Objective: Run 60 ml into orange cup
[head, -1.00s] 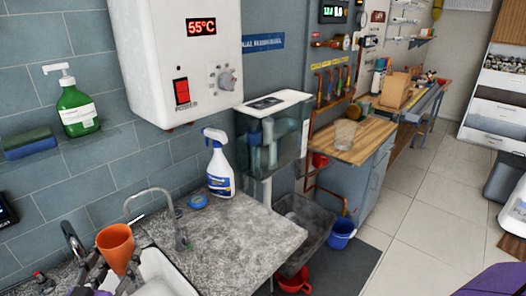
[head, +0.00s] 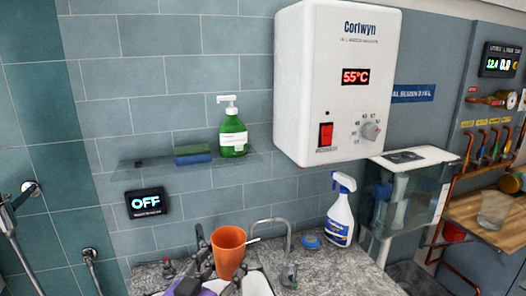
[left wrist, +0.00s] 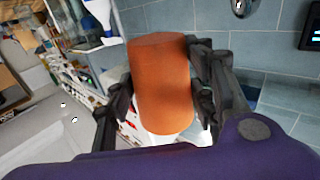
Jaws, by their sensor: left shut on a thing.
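The orange cup (head: 229,258) is held between the fingers of my left gripper (head: 222,276), above the sink. In the left wrist view the cup (left wrist: 162,85) fills the space between the dark fingers of the left gripper (left wrist: 165,100). It looks about upright in the head view; its inside bottom is hidden. A grey curved tap (head: 289,250) stands just right of the cup, its spout end close to the cup's right rim. I cannot tell whether the spout is over the opening. No water stream shows. My right gripper is out of view.
A small display (head: 146,203) reads OFF. The white heater (head: 335,85) shows 55°C. A spray bottle (head: 340,212) and blue disc (head: 311,241) stand on the counter (head: 345,272) to the right. A green soap bottle (head: 233,135) and sponge (head: 193,155) sit on a shelf.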

